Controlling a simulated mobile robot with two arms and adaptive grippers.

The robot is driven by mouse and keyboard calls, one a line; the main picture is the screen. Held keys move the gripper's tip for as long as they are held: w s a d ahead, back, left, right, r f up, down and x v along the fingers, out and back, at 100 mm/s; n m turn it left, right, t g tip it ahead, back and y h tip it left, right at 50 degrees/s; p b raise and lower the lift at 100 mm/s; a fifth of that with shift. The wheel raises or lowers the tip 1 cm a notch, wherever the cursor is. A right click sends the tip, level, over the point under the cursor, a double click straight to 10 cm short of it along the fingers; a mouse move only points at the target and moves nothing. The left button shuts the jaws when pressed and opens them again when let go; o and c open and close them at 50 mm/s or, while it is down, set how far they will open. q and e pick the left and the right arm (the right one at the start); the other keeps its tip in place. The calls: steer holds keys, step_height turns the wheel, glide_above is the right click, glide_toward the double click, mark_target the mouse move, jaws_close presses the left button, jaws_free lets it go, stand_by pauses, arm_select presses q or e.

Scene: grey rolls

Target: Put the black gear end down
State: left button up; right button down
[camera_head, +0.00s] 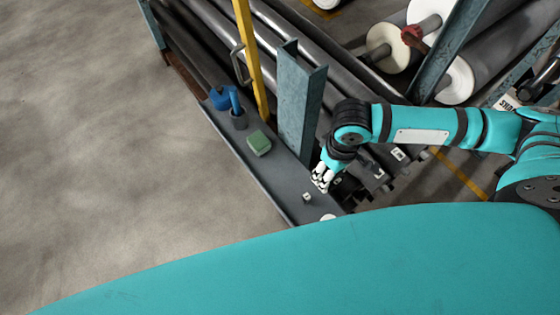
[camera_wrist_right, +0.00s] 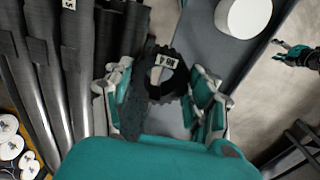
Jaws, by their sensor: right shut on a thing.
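My right gripper (camera_wrist_right: 160,98) has one finger on each side of the black gear end (camera_wrist_right: 180,82). The gear end is a dark toothed ring with a pale printed label, and it shows between the fingers over or close to the grey shelf (camera_wrist_right: 222,65). I cannot tell whether it touches the shelf. In the head view my right gripper (camera_head: 321,179) is low at the near right edge of the shelf (camera_head: 278,182), and the gear end cannot be made out clearly. A teal and black part at the right of the wrist view, probably my left gripper (camera_wrist_right: 290,54), is small and unclear.
A white disc (camera_head: 328,217) sits at the shelf's near end, close to a small pale tag (camera_head: 306,197). Further along are a green block (camera_head: 259,143) and blue tools in a holder (camera_head: 238,120). A steel post (camera_head: 298,105) and long rolls stand beyond. Bare shelf lies between.

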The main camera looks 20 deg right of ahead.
steer(key=p, duration=0.2)
glide_above(283, 175)
steer(key=shift+d+f, duration=0.2)
steer(key=shift+f, duration=0.25)
steer(key=f, duration=0.3)
steer(key=shift+w+a+p, duration=0.15)
steer(key=shift+a+p, duration=0.1)
steer(key=shift+p, duration=0.15)
steer(key=shift+f, duration=0.35)
steer(key=c, duration=0.8)
jaws_free()
steer(key=o, duration=0.4)
steer(key=shift+f, duration=0.1)
step_height(283, 175, up, 12)
steer(key=shift+r+b, duration=0.1)
steer(key=shift+b, duration=0.3)
